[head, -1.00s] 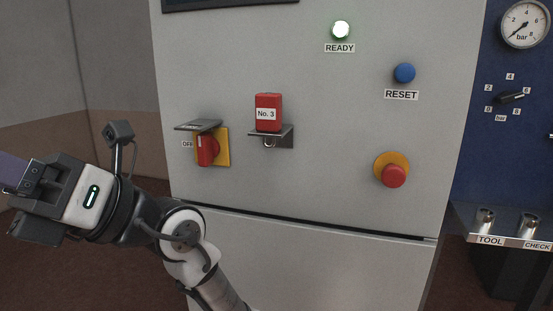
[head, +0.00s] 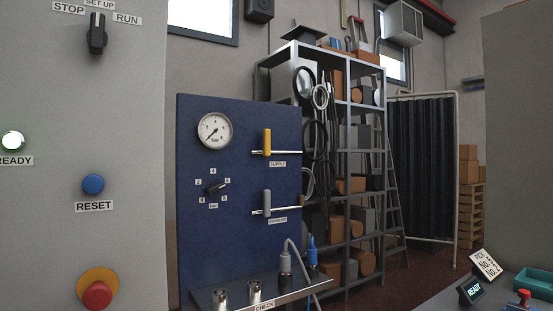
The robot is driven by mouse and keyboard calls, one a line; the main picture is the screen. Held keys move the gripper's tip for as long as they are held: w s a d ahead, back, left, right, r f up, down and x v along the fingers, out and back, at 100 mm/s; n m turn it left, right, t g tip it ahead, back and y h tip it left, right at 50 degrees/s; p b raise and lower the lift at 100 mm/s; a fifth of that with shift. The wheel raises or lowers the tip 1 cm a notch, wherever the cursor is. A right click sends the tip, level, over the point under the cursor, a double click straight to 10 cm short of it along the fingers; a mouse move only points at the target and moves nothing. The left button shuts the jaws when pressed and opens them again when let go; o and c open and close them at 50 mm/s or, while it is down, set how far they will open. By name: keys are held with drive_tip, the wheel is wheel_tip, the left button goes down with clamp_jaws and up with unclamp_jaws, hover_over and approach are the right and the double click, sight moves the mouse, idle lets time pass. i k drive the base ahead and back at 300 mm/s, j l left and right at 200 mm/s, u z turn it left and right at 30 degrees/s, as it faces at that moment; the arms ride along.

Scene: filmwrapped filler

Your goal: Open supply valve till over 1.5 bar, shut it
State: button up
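The supply valve's yellow handle (head: 267,142) stands upright, across a horizontal pipe, on the blue panel (head: 235,245) in the head view. A SUPPLY label (head: 277,163) is just under it. The round pressure gauge (head: 214,131) is to its left on the same panel. Its needle points to the lower left, seemingly near the low end, but is too small to read exactly. My gripper is not in the current view.
A second valve with a grey upright handle (head: 267,203) sits below. A selector knob (head: 217,187) is under the gauge. A shelf (head: 222,299) with metal sockets and plugs projects below the panel. The grey cabinet (head: 60,130) borders the left.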

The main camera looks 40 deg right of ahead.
sight(266, 151)
drive_tip(key=z, duration=1.15)
drive_tip(key=i+l+z, duration=0.1)
drive_tip(key=i, duration=0.3)
drive_tip(key=i+l, duration=0.2)
drive_tip(key=i, duration=0.2)
drive_tip(key=k+z, duration=0.05)
